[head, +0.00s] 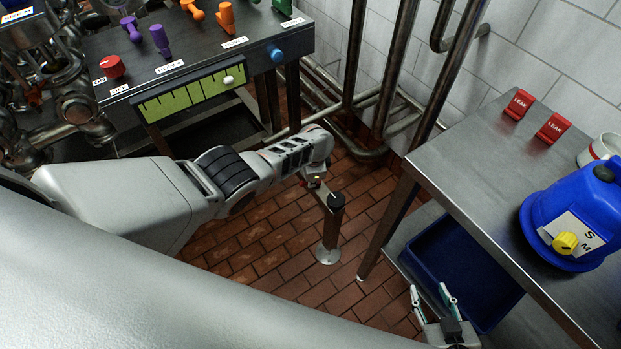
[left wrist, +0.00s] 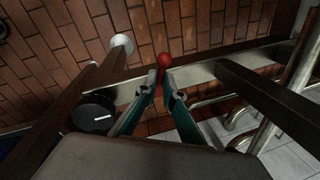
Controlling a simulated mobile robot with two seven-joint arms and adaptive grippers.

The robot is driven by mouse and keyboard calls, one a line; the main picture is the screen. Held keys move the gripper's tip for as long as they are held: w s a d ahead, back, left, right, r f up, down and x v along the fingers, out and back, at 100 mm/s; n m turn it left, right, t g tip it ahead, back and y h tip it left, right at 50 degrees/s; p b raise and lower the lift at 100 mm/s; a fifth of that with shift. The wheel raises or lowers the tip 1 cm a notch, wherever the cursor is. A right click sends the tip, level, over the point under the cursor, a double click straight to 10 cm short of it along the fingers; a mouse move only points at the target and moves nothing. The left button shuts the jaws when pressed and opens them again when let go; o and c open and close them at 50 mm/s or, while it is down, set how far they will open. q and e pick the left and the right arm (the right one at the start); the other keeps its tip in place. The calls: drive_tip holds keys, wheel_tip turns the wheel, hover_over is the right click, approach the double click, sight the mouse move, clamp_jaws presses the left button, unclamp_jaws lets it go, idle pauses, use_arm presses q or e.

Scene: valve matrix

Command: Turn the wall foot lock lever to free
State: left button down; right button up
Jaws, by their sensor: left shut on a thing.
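The foot lock lever (head: 324,193) is a short bar on top of a dark post (head: 331,230) that stands on a round pale foot (head: 327,254) on the brick floor. In the left wrist view a black round cap with a white line (left wrist: 93,114) sits at its pivot, and a red knob (left wrist: 164,60) shows at the fingertips. My left gripper (left wrist: 166,77) is shut on the lever at its knob end. In the head view my left wrist partly hides this grip. My right gripper (head: 429,288) is open and empty at the lower right, apart from the lever.
A steel table (head: 455,150) at right carries red LEAK tags (head: 519,103) and a blue device (head: 580,215). A blue bin (head: 463,265) sits below. A valve panel (head: 195,50) stands at the upper left. Pipes (head: 398,65) run along the tiled wall. Brick floor surrounds the post.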

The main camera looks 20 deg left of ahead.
use_arm(q)
drive_tip(key=shift+s+d+f+n, duration=0.15)
drive_tip(key=shift+d+n, duration=0.35)
drive_tip(key=shift+n, duration=0.1)
use_arm(e)
drive_tip(key=shift+w+d, duration=0.1)
drive_tip(key=shift+w, duration=0.1)
use_arm(q)
drive_tip(key=shift+d, duration=0.1)
use_arm(e)
drive_tip(key=shift+s, duration=0.15)
use_arm(q)
drive_tip(key=c, duration=2.2)
unclamp_jaws()
drive_tip(key=shift+o, duration=0.2)
use_arm(e)
drive_tip(key=shift+s+f, duration=0.15)
drive_tip(key=shift+f, duration=0.05)
use_arm(q)
drive_tip(key=shift+a, duration=0.2)
drive_tip(key=shift+a, duration=0.1)
use_arm(e)
drive_tip(key=shift+w+r, duration=0.15)
drive_tip(key=shift+w, duration=0.2)
